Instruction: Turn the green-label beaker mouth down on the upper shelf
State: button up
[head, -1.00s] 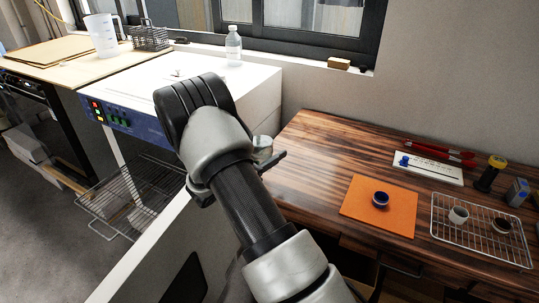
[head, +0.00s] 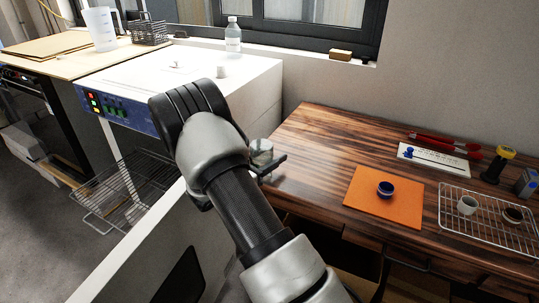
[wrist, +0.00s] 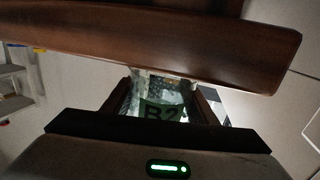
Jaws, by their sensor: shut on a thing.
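My gripper (head: 268,166) is shut on a clear glass beaker (head: 262,153) and holds it near the left end of the wooden table, right of the oven. In the wrist view the beaker (wrist: 160,95) sits between the fingers, and its green label reads "B2". Which way its mouth points I cannot tell. The drying oven (head: 240,92) is white with a blue control panel. A wire shelf (head: 112,192) stands out of its front at the lower left. The oven's inside is mostly hidden by my arm and the white door (head: 125,245).
The wooden table (head: 310,150) carries an orange mat (head: 363,205) with a dark blue ring-like item, and a wire rack (head: 465,228) with small cups. A brown wooden edge (wrist: 150,40) crosses close above the beaker in the wrist view. A bottle (head: 233,38) stands behind the oven top.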

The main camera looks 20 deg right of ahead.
aim_at(262, 157)
jog(key=shift+f, duration=0.3)
dwell(0.4)
jog(key=o, duration=1.2)
jog(key=shift+c, duration=0.2)
jog(key=shift+p+v, duration=0.55)
jog(key=shift+v, duration=3.2)
